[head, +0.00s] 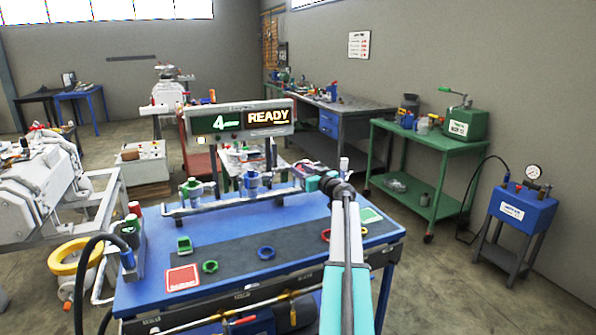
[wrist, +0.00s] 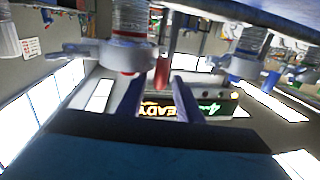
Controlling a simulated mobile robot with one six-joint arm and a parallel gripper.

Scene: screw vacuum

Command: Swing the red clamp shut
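A red clamp handle (wrist: 161,72) shows in the wrist view, pointing down the picture beside a grey clamp ring around a clear ribbed cylinder (wrist: 130,50). My gripper (wrist: 158,95) has its two fingers apart, one on each side of the handle's end. I cannot tell whether either finger touches it. In the head view my gripper (head: 298,174) is at the right end of the raised rail on the blue bench (head: 150,290). My wrist and the gripper hide most of the red clamp there.
Blue clamped fittings (head: 251,184) stand left of my gripper on the rail. A display panel (head: 240,119) reading READY stands behind. Green (head: 210,267) and blue (head: 266,253) rings and a red card (head: 182,278) lie on the bench. A green cart (head: 430,170) stands right.

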